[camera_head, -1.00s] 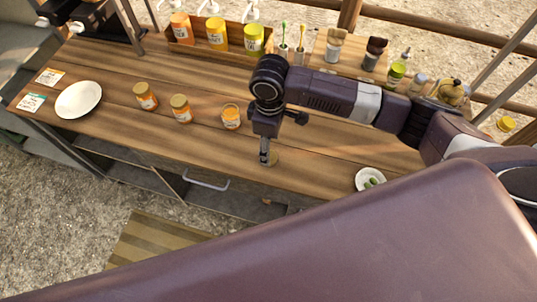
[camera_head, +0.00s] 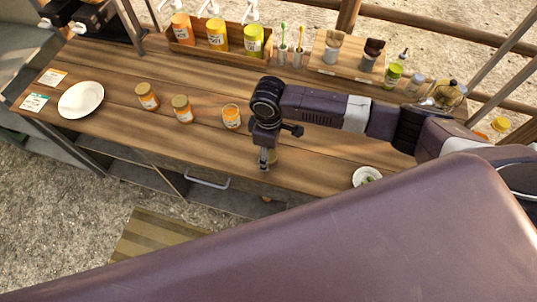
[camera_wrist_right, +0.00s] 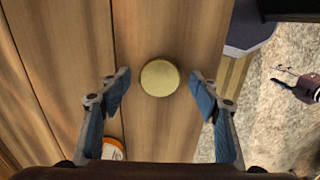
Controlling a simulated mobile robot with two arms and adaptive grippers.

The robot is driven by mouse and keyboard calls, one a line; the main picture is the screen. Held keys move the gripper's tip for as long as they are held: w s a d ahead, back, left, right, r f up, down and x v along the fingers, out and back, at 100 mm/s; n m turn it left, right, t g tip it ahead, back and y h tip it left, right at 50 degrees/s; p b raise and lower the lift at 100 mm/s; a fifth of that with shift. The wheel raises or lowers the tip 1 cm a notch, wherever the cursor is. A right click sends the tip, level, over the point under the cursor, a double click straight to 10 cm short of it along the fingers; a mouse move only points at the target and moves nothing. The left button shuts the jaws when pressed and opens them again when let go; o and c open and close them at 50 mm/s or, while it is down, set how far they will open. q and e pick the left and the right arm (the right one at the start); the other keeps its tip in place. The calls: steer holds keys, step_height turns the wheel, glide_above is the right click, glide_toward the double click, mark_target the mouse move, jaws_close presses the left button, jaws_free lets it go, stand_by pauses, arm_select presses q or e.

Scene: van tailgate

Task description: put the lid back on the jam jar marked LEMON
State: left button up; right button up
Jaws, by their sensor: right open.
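The lidless jar (camera_head: 231,117) of orange jam stands upright on the wooden counter, rightmost of three jars. Its label is too small to read; its edge shows at the lower left of the right wrist view (camera_wrist_right: 113,148). A round gold lid (camera_wrist_right: 159,78) lies flat on the counter, seen between the fingers in the right wrist view. In the head view the lid (camera_head: 272,155) is partly hidden by my right gripper (camera_head: 265,160). The right gripper points down over the lid, open, with blue-padded fingers apart on both sides of it.
Two lidded jars (camera_head: 148,96) (camera_head: 183,109) and a white plate (camera_head: 81,99) stand to the left. A small dish (camera_head: 367,177) is to the right. A wooden rack (camera_head: 182,49) of pump bottles is behind. The counter's front edge is close to the lid.

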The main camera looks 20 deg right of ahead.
arm_select(q)
steer(key=shift+w, duration=0.15)
arm_select(e)
steer(key=shift+c, duration=0.6)
arm_select(q)
steer(key=shift+w, duration=0.1)
arm_select(e)
steer(key=c, duration=0.7)
steer(key=shift+r, duration=0.1)
arm_select(q)
step_height(320, 180, down, 3)
steer(key=b, duration=0.3)
steer(key=shift+f, duration=0.1)
arm_select(e)
step_height(320, 180, up, 20)
steer(key=shift+f, duration=0.1)
arm_select(q)
steer(key=shift+o, duration=0.2)
